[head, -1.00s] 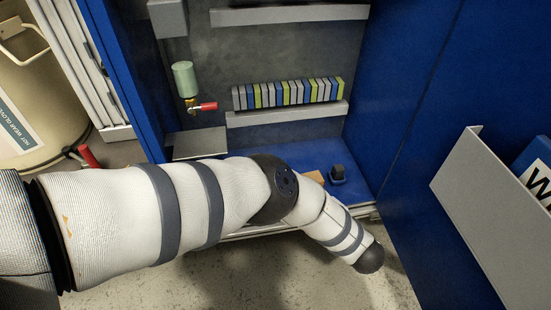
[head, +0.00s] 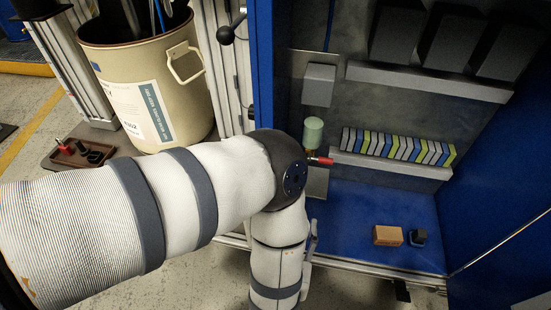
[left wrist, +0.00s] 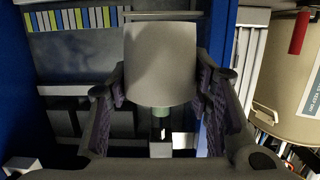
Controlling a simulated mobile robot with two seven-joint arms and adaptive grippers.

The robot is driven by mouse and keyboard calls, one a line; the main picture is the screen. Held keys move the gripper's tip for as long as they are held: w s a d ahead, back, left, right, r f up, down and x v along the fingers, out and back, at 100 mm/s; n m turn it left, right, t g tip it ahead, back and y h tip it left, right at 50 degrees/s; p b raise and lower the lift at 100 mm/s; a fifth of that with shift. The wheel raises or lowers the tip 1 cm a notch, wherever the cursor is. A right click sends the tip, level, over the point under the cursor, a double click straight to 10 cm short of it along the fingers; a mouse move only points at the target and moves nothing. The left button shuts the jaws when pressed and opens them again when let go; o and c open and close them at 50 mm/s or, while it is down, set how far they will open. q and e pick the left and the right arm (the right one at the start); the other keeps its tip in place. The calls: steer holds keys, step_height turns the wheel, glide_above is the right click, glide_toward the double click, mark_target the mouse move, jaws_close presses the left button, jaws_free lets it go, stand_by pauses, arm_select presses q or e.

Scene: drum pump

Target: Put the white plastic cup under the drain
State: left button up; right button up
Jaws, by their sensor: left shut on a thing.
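The white plastic cup (left wrist: 161,62) is between the two fingers of my left gripper (left wrist: 163,88) in the left wrist view. The gripper is shut on it. In the head view the cup and left gripper cannot be made out; my forearm reaches down past the lower edge. A valve with a red handle (head: 320,161) sits under a green bottle (head: 313,130) in the blue cabinet, partly behind my arm. The left wrist view looks upside down; there the cup covers the area beside the green bottle (left wrist: 160,111). I cannot tell the gap between them. My right gripper is not in view.
A cream drum (head: 150,85) stands left of the cabinet; a red handle (left wrist: 299,33) shows by it in the wrist view. A brown tray (head: 78,153) holds small parts. A wooden block (head: 387,235) and dark object (head: 418,237) sit on the blue cabinet floor (head: 365,215).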

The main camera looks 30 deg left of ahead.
arm_select(q)
steer(key=r+b+x, duration=0.1)
steer(key=b+x, duration=0.1)
steer(key=x, duration=0.3)
steer(key=r+b+x, duration=0.1)
steer(key=x, duration=0.5)
steer(key=r+b+x, duration=0.1)
steer(key=b+x, duration=0.1)
steer(key=x, duration=0.4)
steer(key=shift+w+a+b, duration=0.15)
steer(key=shift+w+b, duration=0.15)
steer(key=shift+w, duration=0.15)
steer(key=shift+w+f, duration=0.1)
steer(key=shift+f, duration=0.55)
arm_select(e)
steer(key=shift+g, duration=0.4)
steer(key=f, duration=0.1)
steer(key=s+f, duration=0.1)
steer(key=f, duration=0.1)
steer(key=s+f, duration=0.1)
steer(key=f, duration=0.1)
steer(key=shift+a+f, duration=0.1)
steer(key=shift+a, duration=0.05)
arm_select(q)
steer(key=shift+b, duration=0.3)
steer(key=shift+f, duration=0.2)
steer(key=o, duration=0.9)
steer(key=shift+o, duration=0.2)
